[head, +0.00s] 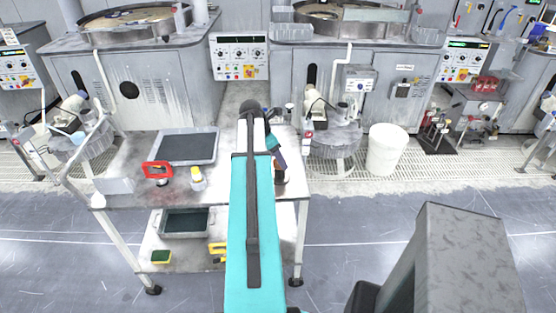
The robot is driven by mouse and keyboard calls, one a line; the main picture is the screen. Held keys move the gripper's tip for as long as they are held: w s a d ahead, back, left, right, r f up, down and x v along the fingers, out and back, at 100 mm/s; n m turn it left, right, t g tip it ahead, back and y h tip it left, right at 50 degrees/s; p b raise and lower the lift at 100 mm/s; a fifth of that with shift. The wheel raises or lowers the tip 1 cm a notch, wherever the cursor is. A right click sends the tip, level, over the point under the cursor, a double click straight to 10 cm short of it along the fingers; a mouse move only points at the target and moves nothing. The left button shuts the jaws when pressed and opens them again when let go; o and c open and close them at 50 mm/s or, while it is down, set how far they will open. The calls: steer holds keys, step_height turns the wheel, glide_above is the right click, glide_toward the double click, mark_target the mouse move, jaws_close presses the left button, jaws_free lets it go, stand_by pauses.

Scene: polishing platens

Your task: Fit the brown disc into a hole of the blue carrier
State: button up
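I cannot make out a brown disc or a blue carrier in the head view. My teal arm rises through the middle of the view and covers part of the table. My gripper cannot be made out; the far end of the arm is hidden behind its own links.
A worktable (125,160) holds a grey tray (187,146), a red-handled tool (157,170) and a yellow-capped bottle (198,180). Its lower shelf holds a dark bin (184,223) and a sponge (161,256). A white bucket (386,150) stands right. The floor (345,240) in front is open.

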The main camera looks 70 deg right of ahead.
steer(key=b+v, duration=0.2)
steer(key=v, duration=0.9)
steer(key=shift+s, duration=0.1)
stand_by(0.9)
